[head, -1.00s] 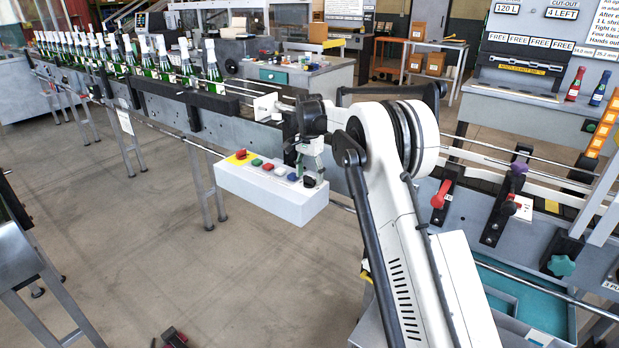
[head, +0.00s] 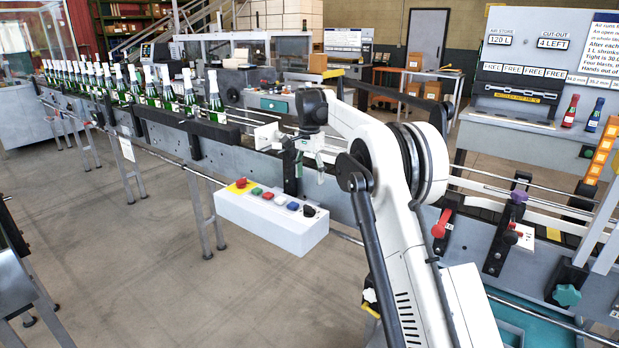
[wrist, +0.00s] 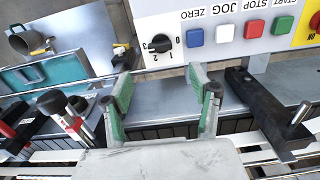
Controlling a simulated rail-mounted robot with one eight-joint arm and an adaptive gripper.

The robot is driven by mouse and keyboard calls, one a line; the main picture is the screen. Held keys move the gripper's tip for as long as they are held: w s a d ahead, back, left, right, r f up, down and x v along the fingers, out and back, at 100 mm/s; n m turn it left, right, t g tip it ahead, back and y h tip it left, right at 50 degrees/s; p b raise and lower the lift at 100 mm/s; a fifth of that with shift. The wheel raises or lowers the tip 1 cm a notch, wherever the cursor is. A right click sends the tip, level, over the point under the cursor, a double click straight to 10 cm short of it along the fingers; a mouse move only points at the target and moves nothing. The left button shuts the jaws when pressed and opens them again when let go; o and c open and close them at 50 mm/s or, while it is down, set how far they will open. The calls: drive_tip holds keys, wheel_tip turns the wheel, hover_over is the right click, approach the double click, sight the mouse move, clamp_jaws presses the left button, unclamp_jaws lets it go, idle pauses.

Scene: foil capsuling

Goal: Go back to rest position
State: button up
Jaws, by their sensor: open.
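My gripper (head: 311,164) is in the middle of the head view, raised a little above the white control box and in front of the conveyor line. In the wrist view my gripper (wrist: 164,92) shows two green-padded fingers spread apart with nothing between them. The control box (head: 262,229) carries a red button on yellow, several coloured buttons and a black rotary knob (head: 309,211). In the wrist view the knob (wrist: 160,43) lies just beyond the fingertips, apart from them, with its pointer near 1 on a printed scale.
A row of green bottles (head: 150,85) with white tops stands on the conveyor at the back left. A red-handled lever (head: 441,222) and a purple knob (head: 519,196) are on the line at right. The floor (head: 130,240) at left is clear.

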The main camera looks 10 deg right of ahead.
drive_tip(key=s+r+n+t, duration=0.25)
drive_tip(key=s+r, duration=0.45)
drive_tip(key=s, duration=0.6)
drive_tip(key=s+r+n+t, duration=0.1)
drive_tip(key=s+r+n, duration=0.2)
drive_tip(key=s+r, duration=0.65)
drive_tip(key=s+f+n+t, duration=0.1)
drive_tip(key=s+f, duration=0.4)
drive_tip(key=s, duration=0.5)
drive_tip(key=s+f+n+t, duration=0.1)
drive_tip(key=s+f, duration=0.4)
drive_tip(key=s, duration=0.5)
drive_tip(key=s+f+n+t, duration=0.1)
drive_tip(key=s+f, duration=0.4)
drive_tip(key=s, duration=0.5)
drive_tip(key=shift+n+t, duration=0.35)
drive_tip(key=shift+n, duration=0.3)
drive_tip(key=shift+s+a, duration=0.1)
